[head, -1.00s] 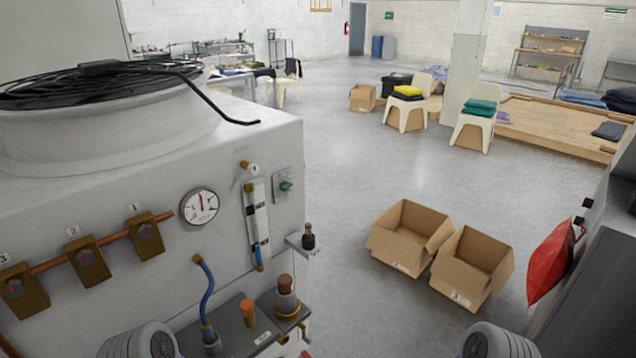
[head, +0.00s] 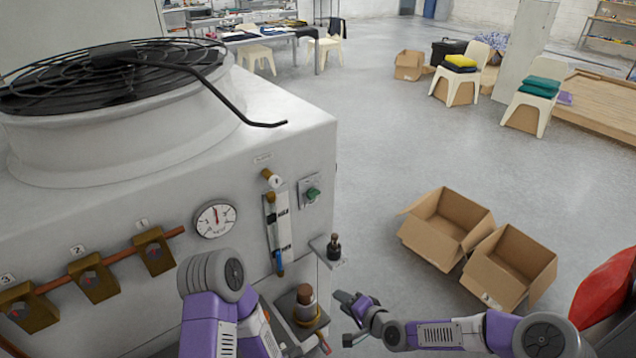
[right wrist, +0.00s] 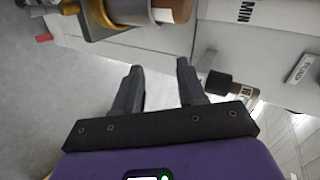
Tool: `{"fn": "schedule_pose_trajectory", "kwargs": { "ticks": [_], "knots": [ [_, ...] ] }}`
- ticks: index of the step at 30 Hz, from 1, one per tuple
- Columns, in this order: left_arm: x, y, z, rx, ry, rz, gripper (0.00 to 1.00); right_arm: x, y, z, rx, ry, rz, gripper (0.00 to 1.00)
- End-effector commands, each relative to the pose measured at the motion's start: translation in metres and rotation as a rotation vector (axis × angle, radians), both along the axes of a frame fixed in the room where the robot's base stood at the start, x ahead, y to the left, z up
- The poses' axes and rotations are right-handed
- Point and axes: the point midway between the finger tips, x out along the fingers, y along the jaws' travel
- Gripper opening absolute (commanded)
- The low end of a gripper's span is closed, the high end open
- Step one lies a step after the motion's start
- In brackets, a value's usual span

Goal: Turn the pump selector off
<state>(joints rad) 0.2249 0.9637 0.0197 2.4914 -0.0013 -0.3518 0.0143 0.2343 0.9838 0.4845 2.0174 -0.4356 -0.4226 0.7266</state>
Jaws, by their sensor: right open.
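The pump selector is a green knob (head: 312,193) on a small light plate at the right end of the machine's front face. It sits right of the flow tube (head: 277,222). My right gripper (head: 350,318) is open and empty, below and to the right of the knob, apart from it. In the right wrist view its two dark fingers (right wrist: 159,68) are spread with nothing between them, and the knob does not show there. My left arm comes in at the bottom left in the head view, but its gripper is not visible.
A small dark bottle (head: 334,246) stands on a bracket below the knob; it also shows beside the right fingers (right wrist: 222,84). A brown-capped vessel (head: 304,303) stands on a lower shelf. A round gauge (head: 215,218) is left. Open cardboard boxes (head: 447,228) lie on the floor.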

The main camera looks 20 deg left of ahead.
Motion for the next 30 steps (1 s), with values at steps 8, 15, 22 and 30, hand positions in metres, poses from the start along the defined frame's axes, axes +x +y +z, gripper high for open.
{"fn": "schedule_pose_trajectory", "kwargs": {
  "ticks": [8,15,22,30],
  "knots": [
    [0.000,0.000,0.039,0.000,0.000,0.000,0.43,0.080,0.052,0.206,0.418,-0.149,-0.067,0.40],
    [0.000,0.000,0.042,0.000,0.000,0.000,0.43,0.094,0.063,0.241,0.500,-0.165,-0.071,0.40],
    [0.000,0.000,0.044,0.000,0.000,0.000,0.43,0.113,0.089,0.240,0.499,-0.165,-0.070,0.40],
    [0.000,0.000,0.046,0.000,0.000,0.000,0.43,0.131,0.110,0.240,0.497,-0.165,-0.071,0.40]
  ]
}}
